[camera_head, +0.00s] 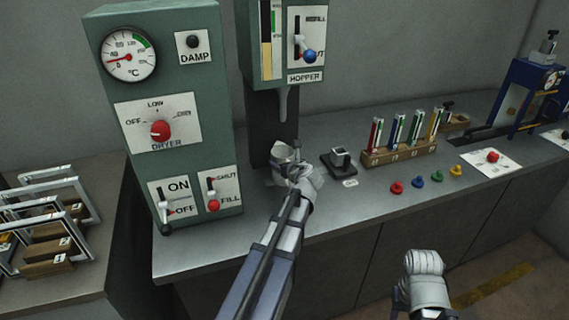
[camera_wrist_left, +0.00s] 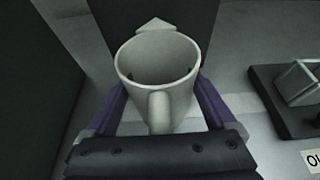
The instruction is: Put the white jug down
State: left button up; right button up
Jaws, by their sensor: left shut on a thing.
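The white jug (camera_wrist_left: 158,62) is upright between the fingers of my left gripper (camera_wrist_left: 158,110) in the left wrist view, with its handle toward the wrist. Its inside looks empty. In the head view the jug (camera_head: 284,154) is partly hidden by my left gripper (camera_head: 286,170), in front of the dark column under the hopper spout. My left gripper is shut on it. I cannot tell whether its base touches the counter (camera_head: 330,206). My right gripper (camera_head: 424,270) is in front of the counter, seen from behind; its fingertips are hidden.
The green dryer panel (camera_head: 170,100) stands left of the jug, and the hopper spout (camera_head: 283,104) hangs above it. A small dark stand (camera_head: 343,165), a rack of tubes (camera_head: 400,153) and several coloured knobs (camera_head: 396,188) lie to the right. Counter near the front edge is clear.

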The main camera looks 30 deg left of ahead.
pick_arm(q)
jog(key=o, duration=1.1)
jog(key=shift+r+p, duration=0.2)
jog(key=shift+p, duration=0.1)
jog(key=shift+p+v, duration=2.25)
jog(key=shift+v, duration=3.75)
jog(key=shift+f, duration=0.1)
